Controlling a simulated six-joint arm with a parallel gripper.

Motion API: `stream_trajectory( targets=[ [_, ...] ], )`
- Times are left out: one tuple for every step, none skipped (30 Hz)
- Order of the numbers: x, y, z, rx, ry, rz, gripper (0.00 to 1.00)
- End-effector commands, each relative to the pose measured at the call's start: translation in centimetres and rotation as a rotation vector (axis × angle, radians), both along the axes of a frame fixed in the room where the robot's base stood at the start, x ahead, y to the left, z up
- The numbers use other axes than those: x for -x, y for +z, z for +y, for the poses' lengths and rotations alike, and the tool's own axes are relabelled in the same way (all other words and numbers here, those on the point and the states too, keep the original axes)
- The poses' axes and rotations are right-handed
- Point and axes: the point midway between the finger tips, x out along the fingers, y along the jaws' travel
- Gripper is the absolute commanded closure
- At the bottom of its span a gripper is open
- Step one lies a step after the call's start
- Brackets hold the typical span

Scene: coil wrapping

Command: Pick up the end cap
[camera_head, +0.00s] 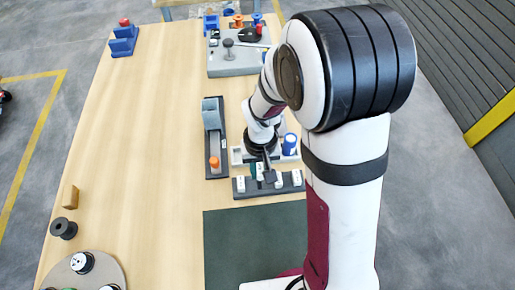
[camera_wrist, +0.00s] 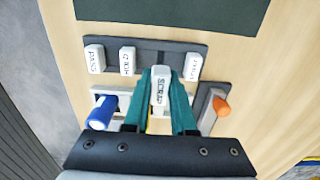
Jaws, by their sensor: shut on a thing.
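I cannot tell which thing is the end cap. In the wrist view, the teal fingers of my gripper (camera_wrist: 161,82) are on both sides of a white block marked SCRAP (camera_wrist: 161,90) and shut on it. The block is at the dark rack (camera_wrist: 147,52); I cannot tell whether it is raised from it. In the head view my gripper (camera_head: 262,172) is over the same rack (camera_head: 248,193), partly hidden by the wrist. A blue cylinder with a white end (camera_wrist: 102,112) lies beside the gripper, apart from it; it also shows in the head view (camera_head: 290,143).
Other white marked blocks, such as PASS (camera_wrist: 94,58), stand close by in the rack. An orange-topped fixture (camera_head: 214,164) is to the left. A dark green mat (camera_head: 250,235) is in front. The left-middle of the table (camera_head: 145,140) is clear.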

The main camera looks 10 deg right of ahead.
Motion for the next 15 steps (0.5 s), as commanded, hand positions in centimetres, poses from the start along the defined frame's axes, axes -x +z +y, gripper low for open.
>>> stream_trajectory(
  targets=[
    [0.1, -1.1, 0.1, 0.001, 0.001, 0.007, 1.0],
    [0.2, -1.8, 0.1, 0.0, 0.0, 0.007, 1.0],
    [0.1, -2.5, 0.1, 0.001, 0.0, 0.006, 1.0],
    [0.1, -3.0, 0.1, 0.0, 0.001, 0.005, 1.0],
    [0.1, -3.3, 0.0, 0.0, 0.0, 0.005, 1.0],
    [0.1, -3.5, 0.1, 0.0, 0.0, 0.002, 1.0],
    [0.0, -3.6, 0.1, -0.001, 0.0, 0.002, 1.0],
    [0.0, -3.6, 0.1, -0.001, 0.0, 0.001, 1.0],
    [0.0, -3.5, 0.0, -0.001, 0.0, 0.001, 1.0],
    [0.0, -3.5, 0.0, -0.001, 0.0, 0.001, 1.0],
    [0.0, -3.5, 0.0, -0.001, 0.0, 0.001, 1.0],
    [0.0, -3.5, 0.0, -0.001, 0.0, 0.001, 1.0],
    [0.0, -3.5, 0.0, -0.001, 0.001, 0.001, 1.0],
    [0.0, -3.6, 0.0, -0.001, 0.001, 0.001, 1.0],
    [0.0, -3.8, 0.0, 0.0, 0.0, 0.002, 1.0]
  ],
)
